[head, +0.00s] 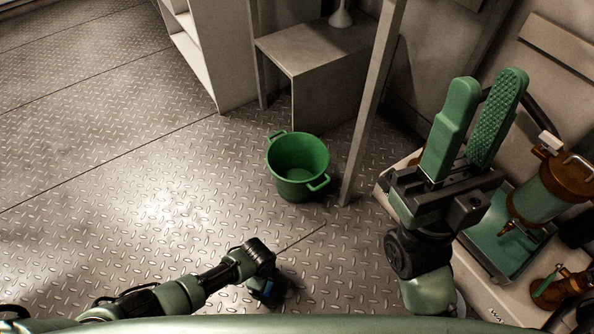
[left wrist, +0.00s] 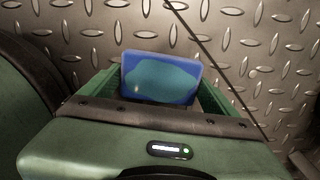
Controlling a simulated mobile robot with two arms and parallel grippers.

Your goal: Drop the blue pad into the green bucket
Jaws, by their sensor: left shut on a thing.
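The green bucket (head: 297,168) stands upright on the metal floor in the head view, with two side handles; its visible inside is empty. My left gripper (head: 263,284) is low in the head view, below and slightly left of the bucket and apart from it. It points down, and a little blue shows at it. In the left wrist view the blue pad (left wrist: 160,77), with a teal middle, is between the green fingers of the left gripper, which is shut on it above the floor. My right gripper (head: 490,95) is raised at the right, its green fingers apart and empty.
A grey post (head: 366,110) stands just right of the bucket. A grey cabinet (head: 325,85) and white shelving (head: 210,50) stand behind it. Pump equipment (head: 545,195) is at the right. The floor (head: 110,140) left of the bucket is clear.

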